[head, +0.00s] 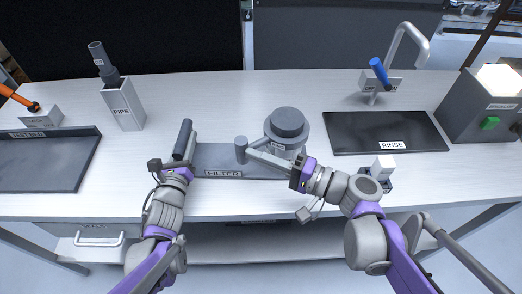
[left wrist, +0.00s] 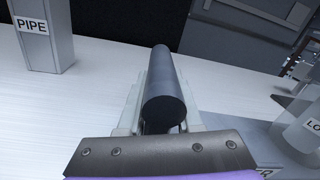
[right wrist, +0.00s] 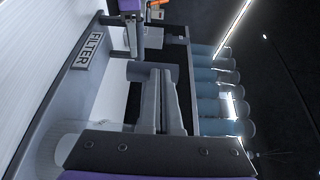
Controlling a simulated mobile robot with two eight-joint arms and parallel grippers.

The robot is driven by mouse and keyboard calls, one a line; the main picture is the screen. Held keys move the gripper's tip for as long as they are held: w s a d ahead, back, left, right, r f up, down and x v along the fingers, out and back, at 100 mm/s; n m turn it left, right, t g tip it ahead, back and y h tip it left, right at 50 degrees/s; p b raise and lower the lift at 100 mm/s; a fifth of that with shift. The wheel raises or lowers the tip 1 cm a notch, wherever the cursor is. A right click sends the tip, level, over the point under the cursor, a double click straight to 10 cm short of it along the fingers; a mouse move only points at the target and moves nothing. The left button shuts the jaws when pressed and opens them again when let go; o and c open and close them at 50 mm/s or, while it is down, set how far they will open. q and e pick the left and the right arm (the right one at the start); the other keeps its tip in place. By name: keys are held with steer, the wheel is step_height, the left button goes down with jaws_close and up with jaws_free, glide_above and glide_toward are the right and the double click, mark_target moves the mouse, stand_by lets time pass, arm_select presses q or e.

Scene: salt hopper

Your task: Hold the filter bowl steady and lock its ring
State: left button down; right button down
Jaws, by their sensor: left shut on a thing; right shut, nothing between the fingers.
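The filter stand (head: 222,172) is a dark grey base on the table, labelled FILTER. At its right, the filter bowl (head: 288,145) is a pale cylinder under a dark round cap (head: 287,122). My left gripper (head: 178,160) is shut on a dark cylindrical bar (head: 185,135) at the base's left end; the bar also fills the jaws in the left wrist view (left wrist: 162,95). My right gripper (head: 252,151) is shut and empty, its fingertips beside a short grey post (head: 241,150) in front of the bowl. Whether they touch is unclear. The right arm partly hides the bowl.
A PIPE holder (head: 122,102) stands at the back left. A dark tray (head: 40,170) lies at the left edge. A RINSE mat (head: 388,130) with a tap behind it lies at the right.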

steer(key=s+d, duration=0.1)
steer(key=s, duration=0.2)
steer(key=shift+d, duration=0.4)
arm_select(q)
steer(key=c, duration=0.5)
jaws_free()
steer(key=s, duration=0.8)
steer(key=s+a, duration=0.1)
steer(key=s, duration=0.3)
